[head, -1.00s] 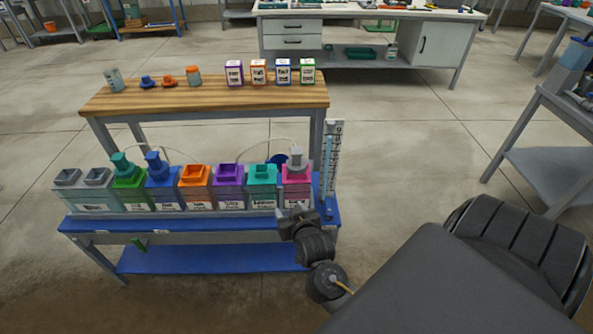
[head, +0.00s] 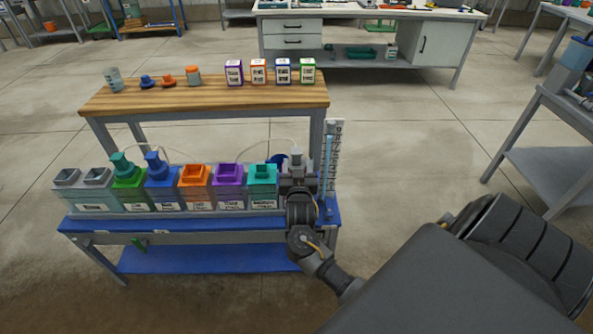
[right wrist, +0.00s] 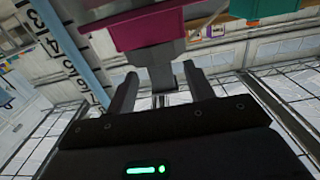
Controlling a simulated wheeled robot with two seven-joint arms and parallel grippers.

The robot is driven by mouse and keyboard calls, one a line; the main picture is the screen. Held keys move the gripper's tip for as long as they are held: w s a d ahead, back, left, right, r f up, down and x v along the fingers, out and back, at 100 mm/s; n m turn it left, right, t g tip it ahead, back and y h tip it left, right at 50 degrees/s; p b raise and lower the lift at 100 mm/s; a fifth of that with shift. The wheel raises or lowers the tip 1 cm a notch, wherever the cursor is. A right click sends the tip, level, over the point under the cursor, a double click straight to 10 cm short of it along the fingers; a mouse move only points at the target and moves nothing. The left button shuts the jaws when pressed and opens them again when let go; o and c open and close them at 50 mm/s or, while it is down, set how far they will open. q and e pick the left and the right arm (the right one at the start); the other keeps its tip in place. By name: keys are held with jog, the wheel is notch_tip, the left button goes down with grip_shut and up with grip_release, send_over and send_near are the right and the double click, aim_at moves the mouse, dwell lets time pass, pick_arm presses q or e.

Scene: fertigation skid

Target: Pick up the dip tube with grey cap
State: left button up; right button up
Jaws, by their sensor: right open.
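The dip tube with grey cap (head: 296,154) stands in the magenta-topped tank at the right end of the tank row. My right gripper (head: 298,171) is directly in front of that tank and hides most of it. In the right wrist view the open fingers of my right gripper (right wrist: 159,74) stand on either side of the grey cap (right wrist: 158,57), with a gap visible on both sides. The magenta tank top (right wrist: 150,25) shows beyond it. The tube itself is hidden inside the tank. My left gripper is not in view.
A teal-topped tank (head: 263,187) is close on the left. A numbered gauge column (head: 329,160) rises close on the right. The blue bench (head: 180,222) carries several tanks. A wooden shelf (head: 210,96) behind holds boxes and small caps.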

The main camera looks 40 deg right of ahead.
jog(key=shift+w+d+r, duration=0.2)
jog(key=shift+w+d, duration=0.1)
jog(key=shift+w, duration=0.15)
jog(key=x, duration=0.4)
jog(key=shift+w+d, duration=0.1)
jog(key=shift+r, duration=0.1)
grip_shut()
